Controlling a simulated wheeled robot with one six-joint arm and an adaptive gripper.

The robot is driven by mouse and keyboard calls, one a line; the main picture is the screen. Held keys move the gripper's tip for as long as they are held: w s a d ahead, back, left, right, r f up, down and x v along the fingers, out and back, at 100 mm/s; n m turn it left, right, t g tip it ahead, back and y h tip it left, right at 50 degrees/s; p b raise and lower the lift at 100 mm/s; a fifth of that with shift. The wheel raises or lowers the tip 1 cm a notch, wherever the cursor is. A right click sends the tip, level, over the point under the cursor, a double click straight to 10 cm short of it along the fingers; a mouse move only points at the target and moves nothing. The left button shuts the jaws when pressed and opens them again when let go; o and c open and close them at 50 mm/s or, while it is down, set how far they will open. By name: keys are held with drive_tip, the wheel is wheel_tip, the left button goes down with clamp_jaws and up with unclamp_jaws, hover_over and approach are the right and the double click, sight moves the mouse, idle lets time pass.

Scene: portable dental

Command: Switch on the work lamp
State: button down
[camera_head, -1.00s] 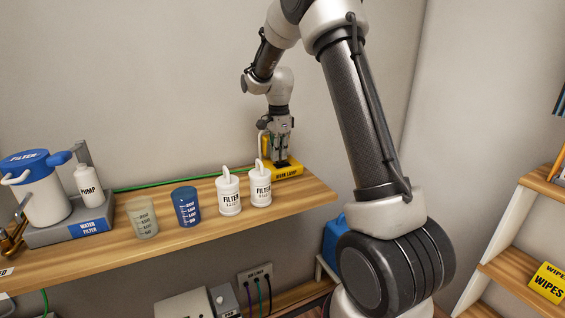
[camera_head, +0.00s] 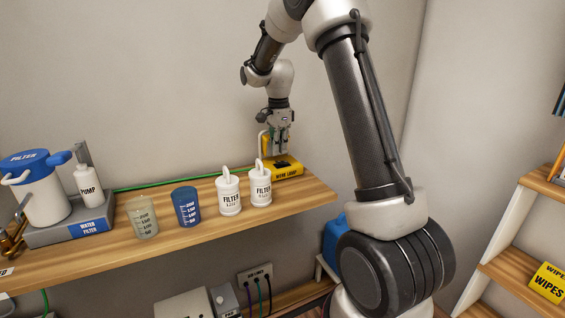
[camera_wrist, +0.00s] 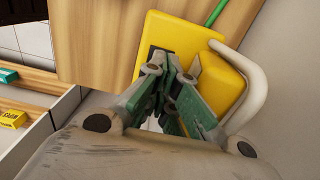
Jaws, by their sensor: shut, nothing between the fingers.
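The work lamp is a yellow unit (camera_head: 287,172) with a "WORK LAMP" label on its front, at the right part of the wooden shelf. In the wrist view its yellow top (camera_wrist: 172,32) and a pale curved tube (camera_wrist: 258,88) beside it show. My gripper (camera_head: 281,153) points down just above the lamp base, shut and empty. In the wrist view my gripper's fingers (camera_wrist: 172,75) lie over the yellow top and hide part of it, with a dark patch partly showing beside them. I cannot tell whether they touch it. No lit lamp shows.
Two white filter bottles (camera_head: 229,195) stand left of the lamp, then a blue cup (camera_head: 186,206) and a clear cup (camera_head: 142,218). A green cable (camera_head: 150,185) runs along the wall. The wooden shelf's (camera_head: 310,197) front right corner is bare.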

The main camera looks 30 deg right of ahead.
sight(280, 162)
drive_tip(key=shift+r, duration=2.05)
drive_tip(key=s+a+r+n+t, duration=0.1)
drive_tip(key=s+r+n, duration=0.4)
drive_tip(key=s, duration=0.4)
drive_tip(key=s+r+n+t, duration=0.1)
drive_tip(key=s+r+n, duration=0.4)
drive_tip(key=s, duration=0.4)
drive_tip(key=s+f+n+t, duration=0.1)
drive_tip(key=s+n, duration=0.7)
drive_tip(key=s, duration=0.9)
drive_tip(key=shift+s+a+f+t, duration=0.2)
drive_tip(key=shift+a+t, duration=0.1)
drive_tip(key=shift+t, duration=0.4)
